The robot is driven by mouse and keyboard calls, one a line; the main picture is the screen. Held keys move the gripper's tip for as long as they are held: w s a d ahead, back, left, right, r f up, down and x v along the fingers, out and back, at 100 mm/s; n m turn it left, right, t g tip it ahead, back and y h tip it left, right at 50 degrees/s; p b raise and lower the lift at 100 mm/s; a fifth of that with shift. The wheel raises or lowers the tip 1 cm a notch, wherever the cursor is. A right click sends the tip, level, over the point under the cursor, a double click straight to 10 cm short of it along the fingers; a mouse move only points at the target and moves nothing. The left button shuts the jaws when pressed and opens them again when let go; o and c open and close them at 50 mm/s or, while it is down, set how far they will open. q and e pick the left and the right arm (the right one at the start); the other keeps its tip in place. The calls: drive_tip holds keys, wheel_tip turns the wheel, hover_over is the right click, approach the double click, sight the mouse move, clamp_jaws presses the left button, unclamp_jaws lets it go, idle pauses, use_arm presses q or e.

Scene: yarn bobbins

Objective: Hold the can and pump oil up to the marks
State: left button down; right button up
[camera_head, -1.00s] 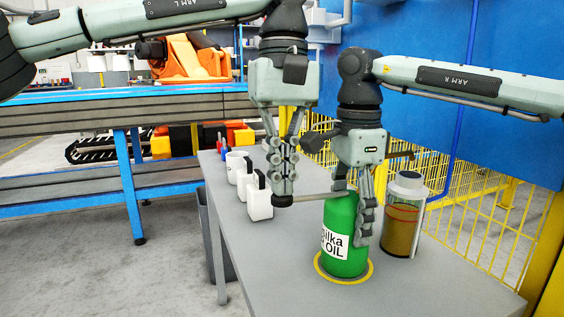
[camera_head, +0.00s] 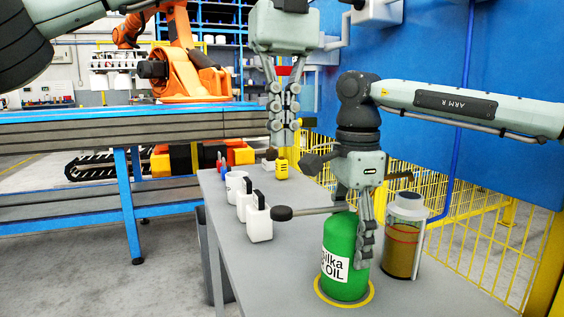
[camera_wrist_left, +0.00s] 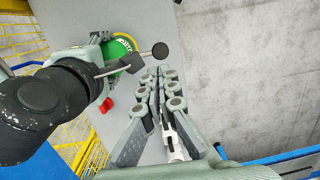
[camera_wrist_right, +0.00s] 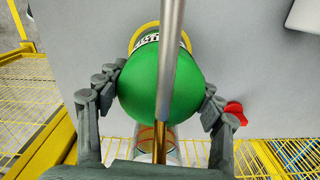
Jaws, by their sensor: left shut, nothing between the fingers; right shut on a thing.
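The green oil can (camera_head: 340,262) with a white label stands upright inside a yellow ring (camera_head: 371,298) on the grey table. My right gripper (camera_head: 366,235) is shut around the can's upper body; its fingers flank the can in the right wrist view (camera_wrist_right: 160,88). The pump lever with a dark round knob (camera_head: 281,213) sticks out to the left from the can's top. A clear jar (camera_head: 402,240) with brown oil and red marks stands behind the can, to the right. My left gripper (camera_head: 283,150) is shut and empty, raised above the table's far part, apart from the lever.
White bottles with dark tops (camera_head: 259,222) and a white mug (camera_head: 235,184) stand along the table's left edge. A small yellow object (camera_head: 281,168) lies farther back. A yellow mesh fence (camera_head: 470,245) runs behind the table on the right.

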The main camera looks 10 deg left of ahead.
use_arm(q)
wheel_tip(320, 180, up, 6)
drive_tip(key=t, duration=0.3)
hover_over(278, 211)
drive_tip(key=f, duration=1)
drive_tip(key=shift+s+f, duration=0.2)
drive_tip(key=shift+w+f, duration=0.2)
drive_tip(key=shift+f, duration=0.1)
wheel_tip(278, 211, up, 11)
drive_tip(key=s, duration=0.1)
drive_tip(key=shift+s+g, duration=0.15)
drive_tip(key=shift+g, duration=0.15)
drive_tip(key=shift+a, duration=0.1)
idle(0.9)
